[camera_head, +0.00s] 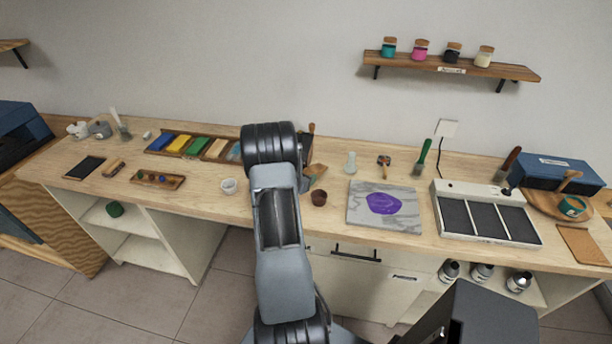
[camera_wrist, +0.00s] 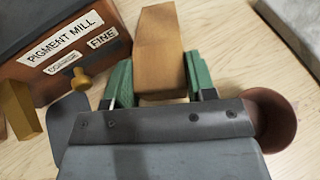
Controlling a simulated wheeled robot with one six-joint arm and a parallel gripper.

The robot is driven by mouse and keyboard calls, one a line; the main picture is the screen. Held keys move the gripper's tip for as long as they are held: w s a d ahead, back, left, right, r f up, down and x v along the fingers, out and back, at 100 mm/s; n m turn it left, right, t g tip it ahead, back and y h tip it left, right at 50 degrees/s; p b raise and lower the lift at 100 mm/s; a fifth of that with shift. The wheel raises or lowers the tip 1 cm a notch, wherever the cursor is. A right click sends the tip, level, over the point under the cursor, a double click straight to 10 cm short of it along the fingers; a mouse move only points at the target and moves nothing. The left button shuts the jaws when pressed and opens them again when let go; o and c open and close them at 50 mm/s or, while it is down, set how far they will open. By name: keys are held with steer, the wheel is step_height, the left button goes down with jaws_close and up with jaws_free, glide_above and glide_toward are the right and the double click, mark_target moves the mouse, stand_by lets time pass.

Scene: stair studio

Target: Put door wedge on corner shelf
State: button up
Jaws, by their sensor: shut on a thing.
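The door wedge (camera_wrist: 160,50) is an orange-brown wooden block with a narrower far end. In the wrist view it sits between the two green fingers of my gripper (camera_wrist: 157,76), which is shut on it. The wedge is close over the wooden bench top; I cannot tell whether it touches it. In the head view a brown piece of it (camera_head: 317,170) shows just right of my arm, which hides the gripper. A short wooden wall shelf (camera_head: 12,45) is cut off at the upper left; I cannot tell whether it is the corner shelf.
The pigment mill (camera_wrist: 60,50) stands close left of the gripper in the wrist view, and a brown cup (camera_wrist: 275,115) close right. A stone slab (camera_head: 405,221) with purple pigment lies farther right on the bench. Another wall shelf (camera_head: 440,66) carries several jars.

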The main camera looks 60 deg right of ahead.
steer(key=shift+f, duration=0.25)
steer(key=shift+f, duration=0.2)
steer(key=o, duration=1)
steer(key=shift+c, duration=0.2)
steer(key=shift+r, duration=0.1)
